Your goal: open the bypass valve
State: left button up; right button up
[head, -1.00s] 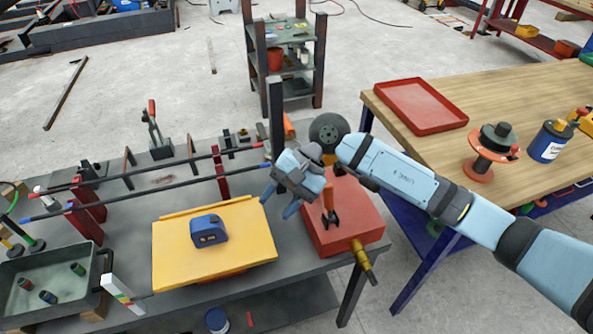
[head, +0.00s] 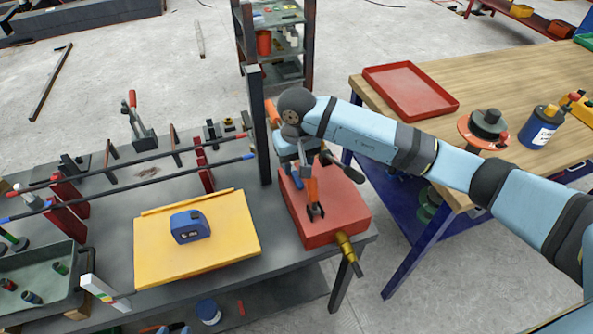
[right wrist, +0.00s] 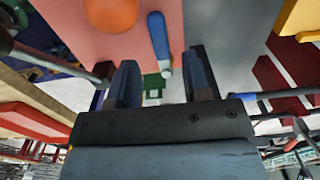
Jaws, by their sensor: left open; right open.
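A red box (head: 335,215) stands at the right end of the grey bench. A brass fitting (head: 346,248) sticks out of its front. An orange-red handle with a black forked foot (head: 315,207) shows over its top. My right gripper (head: 292,158) is over the back of the box, its fingers largely hidden in the head view. In the right wrist view the right gripper (right wrist: 163,85) is open, and a blue handle (right wrist: 158,38) with a metal end shows ahead, between the finger lines. I cannot tell its distance or whether it touches. My left gripper is not in view.
A dark upright post (head: 258,125) stands just left of the right gripper. A yellow board (head: 195,255) with a blue boxy device (head: 189,226) lies left of the box. Long dark bars (head: 130,185) cross the bench. A wooden table (head: 455,170) is at the right.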

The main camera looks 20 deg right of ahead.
aim_at(297, 177)
jog(key=shift+f, duration=1.95)
grip_shut()
